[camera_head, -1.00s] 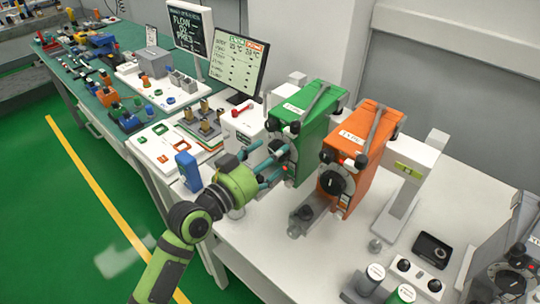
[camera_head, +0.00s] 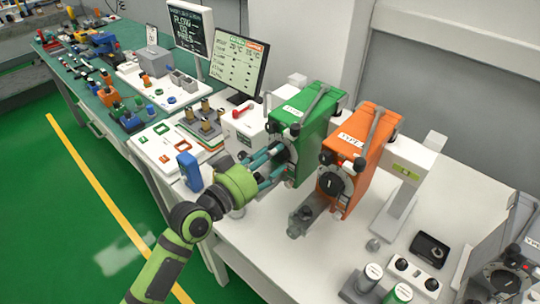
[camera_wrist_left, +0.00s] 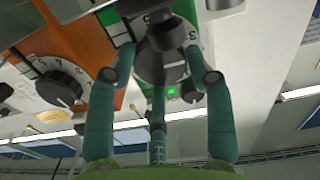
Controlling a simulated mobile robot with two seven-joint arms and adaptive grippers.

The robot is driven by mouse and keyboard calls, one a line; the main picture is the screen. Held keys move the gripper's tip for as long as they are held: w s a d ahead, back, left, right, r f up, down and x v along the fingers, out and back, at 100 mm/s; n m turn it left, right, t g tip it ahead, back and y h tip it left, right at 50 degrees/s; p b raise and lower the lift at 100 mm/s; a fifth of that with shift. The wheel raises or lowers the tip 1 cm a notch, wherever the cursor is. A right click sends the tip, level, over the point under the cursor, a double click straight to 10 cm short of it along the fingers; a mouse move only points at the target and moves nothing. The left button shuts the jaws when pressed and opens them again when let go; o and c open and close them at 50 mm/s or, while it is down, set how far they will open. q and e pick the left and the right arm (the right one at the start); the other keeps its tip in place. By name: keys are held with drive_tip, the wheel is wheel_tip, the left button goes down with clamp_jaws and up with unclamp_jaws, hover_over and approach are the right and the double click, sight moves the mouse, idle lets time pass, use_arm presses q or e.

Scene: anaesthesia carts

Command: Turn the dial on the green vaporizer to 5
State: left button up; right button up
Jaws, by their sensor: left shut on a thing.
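The green vaporizer (camera_head: 309,125) stands upright at the back of the white bench, left of the orange vaporizer (camera_head: 364,150). In the left wrist view, its round grey dial (camera_wrist_left: 165,66) sits between the teal fingers of my left gripper (camera_wrist_left: 160,58), which is shut on it. Printed figures 5 and 3 show beside the dial; its exact setting cannot be read. In the head view, my left gripper (camera_head: 277,160) reaches the vaporizer's front from the left, and its fingers hide most of the dial. My right gripper is not in view.
The orange vaporizer's black dial (camera_wrist_left: 58,88) is close to my left fingers. A monitor (camera_head: 239,65) and a blue block (camera_head: 188,171) stand left of the vaporizers. A black device (camera_head: 431,250) lies at the right. The bench front is partly clear.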

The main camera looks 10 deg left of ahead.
use_arm(q)
drive_tip(key=shift+r+n+p, duration=0.2)
drive_tip(key=shift+n+p, duration=0.2)
drive_tip(key=shift+n, duration=1.1)
drive_tip(key=o, duration=0.9)
drive_tip(key=shift+o, duration=1.4)
drive_tip(key=shift+f, duration=0.1)
drive_tip(key=v, duration=1.2)
drive_tip(key=shift+w+a, duration=0.1)
